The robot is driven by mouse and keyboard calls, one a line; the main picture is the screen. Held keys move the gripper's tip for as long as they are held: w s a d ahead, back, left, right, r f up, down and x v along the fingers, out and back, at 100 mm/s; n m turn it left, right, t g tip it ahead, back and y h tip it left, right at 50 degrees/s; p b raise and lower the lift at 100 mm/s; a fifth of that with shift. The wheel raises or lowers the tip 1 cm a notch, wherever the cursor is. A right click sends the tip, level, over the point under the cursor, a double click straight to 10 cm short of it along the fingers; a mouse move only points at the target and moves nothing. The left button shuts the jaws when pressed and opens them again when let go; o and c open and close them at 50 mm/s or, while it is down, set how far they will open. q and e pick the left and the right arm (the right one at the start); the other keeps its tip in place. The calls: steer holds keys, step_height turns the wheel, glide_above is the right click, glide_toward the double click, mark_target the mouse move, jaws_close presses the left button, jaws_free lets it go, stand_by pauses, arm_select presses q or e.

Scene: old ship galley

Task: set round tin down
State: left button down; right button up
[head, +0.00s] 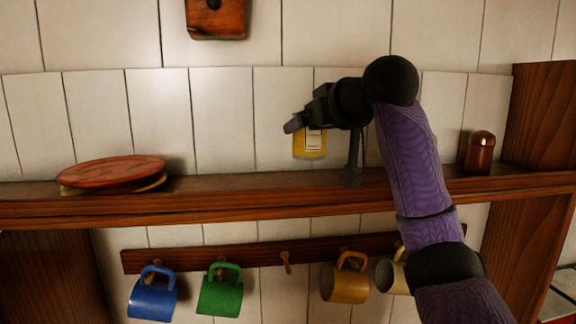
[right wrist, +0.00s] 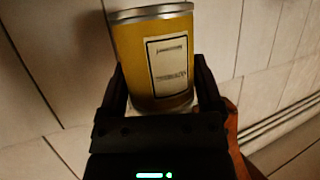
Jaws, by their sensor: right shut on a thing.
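The round tin (head: 310,146) is yellow with a pale label and a metal rim. In the head view it hangs below my right gripper (head: 297,122), just above the wooden shelf (head: 240,203) and in front of the tiled wall. I cannot tell for sure whether its base touches the shelf. In the right wrist view the tin (right wrist: 162,60) sits between the two fingers of my right gripper (right wrist: 160,92), which is shut on it. My left gripper is not in view.
Stacked plates (head: 112,173) lie on the shelf at the left. A brown shaker (head: 480,152) stands at its right. The shelf between plates and tin is clear. Below, blue (head: 152,296), green (head: 219,293) and tan (head: 345,281) mugs hang from a rail (head: 190,257).

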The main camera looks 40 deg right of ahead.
mark_target(320, 152)
steer(key=f, duration=0.3)
steer(key=f+b, duration=0.1)
steer(key=f, duration=0.1)
steer(key=shift+w+f, duration=0.2)
steer(key=shift+w, duration=0.15)
steer(key=shift+s, duration=0.2)
steer(key=shift+w+f, duration=0.1)
steer(key=o, duration=1.1)
steer(key=shift+s+r, duration=0.25)
steer(key=shift+s, duration=0.1)
steer(key=b+v, duration=0.1)
steer(key=v, duration=1)
steer(key=shift+b, duration=0.3)
steer(key=shift+s+r, duration=0.1)
